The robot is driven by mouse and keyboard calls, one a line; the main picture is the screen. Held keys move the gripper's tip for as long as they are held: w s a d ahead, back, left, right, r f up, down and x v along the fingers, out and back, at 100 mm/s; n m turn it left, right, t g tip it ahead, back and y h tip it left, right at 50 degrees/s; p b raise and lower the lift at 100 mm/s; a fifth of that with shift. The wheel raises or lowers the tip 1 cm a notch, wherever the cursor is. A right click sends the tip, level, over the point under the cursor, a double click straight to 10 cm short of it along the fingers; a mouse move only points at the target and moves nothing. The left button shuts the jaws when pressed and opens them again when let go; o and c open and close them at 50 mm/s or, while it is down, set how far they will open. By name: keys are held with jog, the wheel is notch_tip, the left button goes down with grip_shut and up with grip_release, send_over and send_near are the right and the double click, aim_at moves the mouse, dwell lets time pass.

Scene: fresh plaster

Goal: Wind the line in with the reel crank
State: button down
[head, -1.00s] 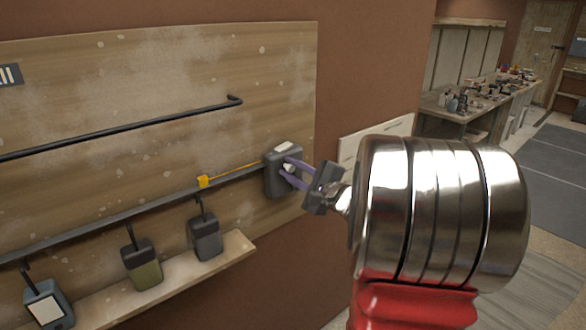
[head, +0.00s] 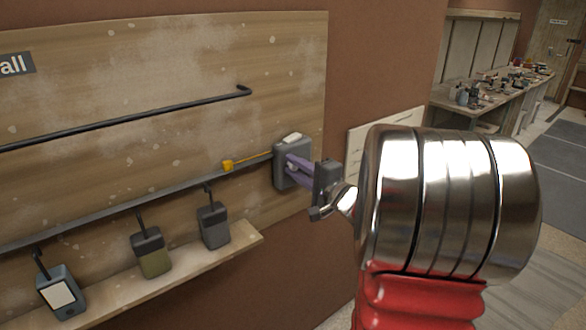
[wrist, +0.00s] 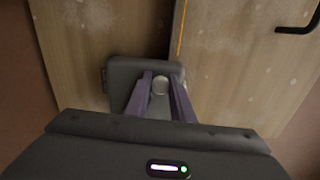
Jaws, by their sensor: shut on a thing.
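The reel (head: 292,150) is a dark grey box with a pale label on top, at the right end of the dark rail on the board. It also shows in the wrist view (wrist: 117,72). A yellow line (head: 252,158) runs left from it to a yellow tag (head: 227,166); in the wrist view the line (wrist: 181,30) runs upward. My gripper (head: 290,165), with purple fingers, reaches the reel's front. In the wrist view its fingers (wrist: 161,80) are shut on the round pale crank knob (wrist: 160,87). The crank arm itself is hidden.
A black bar (head: 125,120) crosses the board above the rail. Grey (head: 213,227), olive (head: 151,255) and white-faced (head: 61,292) devices hang below the rail by a wooden ledge (head: 190,262). A cluttered workbench (head: 480,105) stands far right.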

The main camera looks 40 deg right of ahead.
jog(key=shift+d, duration=0.2)
jog(key=c, duration=1.8)
grip_release()
jog(key=shift+c, duration=0.2)
jog(key=shift+o, duration=1.4)
jog(key=shift+a, duration=0.1)
jog(key=s, duration=1.3)
jog(key=shift+s+d, duration=0.2)
jog(key=shift+s, duration=0.2)
